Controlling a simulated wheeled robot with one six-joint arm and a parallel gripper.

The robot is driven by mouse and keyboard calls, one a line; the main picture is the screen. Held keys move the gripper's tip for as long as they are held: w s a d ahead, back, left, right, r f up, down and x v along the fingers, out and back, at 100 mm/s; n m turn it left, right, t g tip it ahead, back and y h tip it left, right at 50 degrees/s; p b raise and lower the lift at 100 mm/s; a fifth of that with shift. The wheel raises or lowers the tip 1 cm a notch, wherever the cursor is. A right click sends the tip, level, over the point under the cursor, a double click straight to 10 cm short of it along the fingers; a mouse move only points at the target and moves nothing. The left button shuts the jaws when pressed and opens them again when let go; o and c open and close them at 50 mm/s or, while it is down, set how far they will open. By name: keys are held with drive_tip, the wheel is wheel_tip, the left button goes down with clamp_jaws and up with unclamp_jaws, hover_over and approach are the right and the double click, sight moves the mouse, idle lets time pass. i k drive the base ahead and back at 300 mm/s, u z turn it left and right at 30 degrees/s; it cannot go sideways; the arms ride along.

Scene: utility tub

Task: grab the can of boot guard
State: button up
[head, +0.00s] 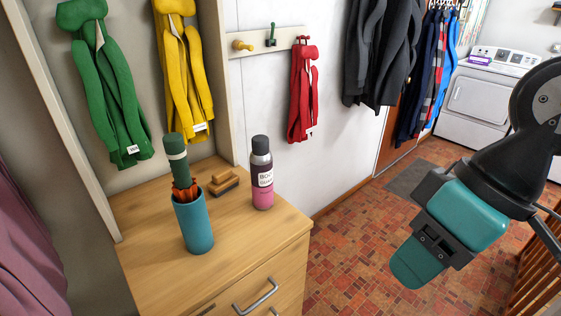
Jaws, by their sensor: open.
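The can of boot guard (262,178) stands upright on the wooden cabinet top, near its right edge. It has a black cap, a dark upper body with white lettering and a pink lower part. My gripper (408,270) is at the right of the head view, over the brick floor, well apart from the can and to its right. It is open, and I see nothing held in it. The far finger is partly hidden by the gripper body.
A blue holder (194,228) with a green umbrella stands left of the can on the cabinet top (151,228). A brown brush (222,185) lies behind them. A red garment (303,95) hangs on the wall behind the can. Floor between cabinet and gripper is clear.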

sight(261, 157)
drive_tip(key=u, duration=0.4)
drive_tip(key=i, duration=0.85)
drive_tip(key=u, duration=0.6)
